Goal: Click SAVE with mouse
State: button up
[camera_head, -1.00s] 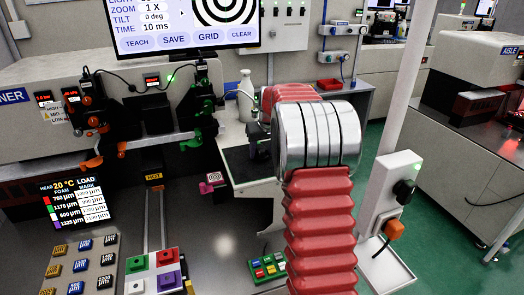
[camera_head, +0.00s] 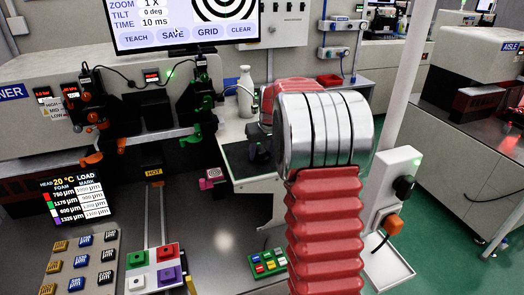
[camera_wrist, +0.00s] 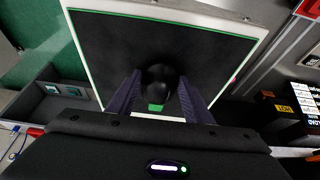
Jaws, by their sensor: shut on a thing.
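The monitor (camera_head: 135,12) at the top of the head view shows TEACH, SAVE, GRID and CLEAR buttons below a black-and-white ring target. A small dark cursor appears on the SAVE button (camera_head: 170,34), over its lettering. In the wrist view, the black mouse (camera_wrist: 160,84) lies on a dark pad (camera_wrist: 110,40) with a green line and white rim. My gripper (camera_wrist: 160,80) is shut on the mouse, one finger along each side. In the head view my own arm hides the gripper and mouse.
A white bottle (camera_head: 246,92) stands on the bench behind my arm. A coloured button panel (camera_head: 153,268) and a small keypad (camera_head: 268,263) lie at the front. A white post with a socket box (camera_head: 396,178) stands to the right, with green floor beyond.

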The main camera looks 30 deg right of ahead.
jog(key=shift+s+a, duration=0.3)
jog(key=shift+s, duration=0.15)
jog(key=o, duration=1.2)
jog(key=shift+c, duration=0.2)
jog(key=shift+r, duration=0.1)
jog(key=v, duration=1.3)
jog(key=shift+r, duration=0.2)
jog(key=shift+s, duration=0.1)
